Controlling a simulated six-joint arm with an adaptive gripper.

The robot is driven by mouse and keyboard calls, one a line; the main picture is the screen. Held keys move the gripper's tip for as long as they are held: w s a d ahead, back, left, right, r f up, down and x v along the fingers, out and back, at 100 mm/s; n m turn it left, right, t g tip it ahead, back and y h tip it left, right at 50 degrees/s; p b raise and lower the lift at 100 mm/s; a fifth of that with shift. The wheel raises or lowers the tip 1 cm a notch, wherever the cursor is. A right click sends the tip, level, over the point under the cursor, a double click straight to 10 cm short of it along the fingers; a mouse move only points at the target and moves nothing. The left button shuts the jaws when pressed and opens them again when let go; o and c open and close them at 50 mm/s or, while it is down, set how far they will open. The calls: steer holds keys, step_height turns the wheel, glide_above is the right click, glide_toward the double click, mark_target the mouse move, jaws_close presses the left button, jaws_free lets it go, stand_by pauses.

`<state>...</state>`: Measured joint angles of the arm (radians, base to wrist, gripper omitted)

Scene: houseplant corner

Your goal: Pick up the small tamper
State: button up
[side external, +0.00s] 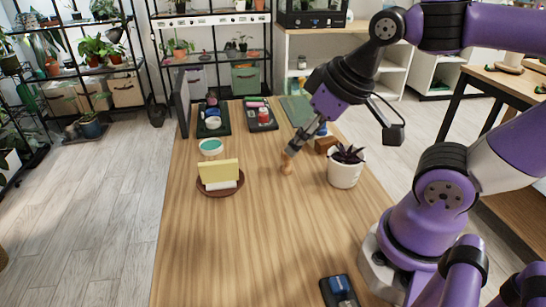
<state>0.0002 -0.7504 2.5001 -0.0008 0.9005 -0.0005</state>
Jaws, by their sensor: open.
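The small tamper (286,168) looks like a small tan wooden piece standing on the wooden table, left of the white plant pot. My gripper (291,150) reaches down over it from the upper right, with its fingertips at or just above the tamper's top. The jaws are open. The fingers partly cover the tamper's upper part, and I cannot tell whether they touch it or stand around it.
A white pot (343,172) with a dark plant stands close on the right, with a brown wooden block (325,145) behind. A brown saucer (221,192) holding a yellow item and a white roll is to the left. Dark trays (226,128) stand at the back. The front table is mostly clear.

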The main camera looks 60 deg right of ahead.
stand_by(0.3)
steer(key=shift+o, duration=1.4)
steer(key=n+g, duration=0.2)
steer(key=g, duration=0.4)
glide_toward(287, 160)
steer(key=shift+w+d+f, duration=0.35)
steer(key=shift+w+d, duration=0.05)
steer(key=shift+d, duration=0.25)
step_height(287, 160, down, 5)
steer(key=shift+d+r, duration=0.1)
steer(key=shift+s+f, duration=0.15)
steer(key=shift+f, duration=2.65)
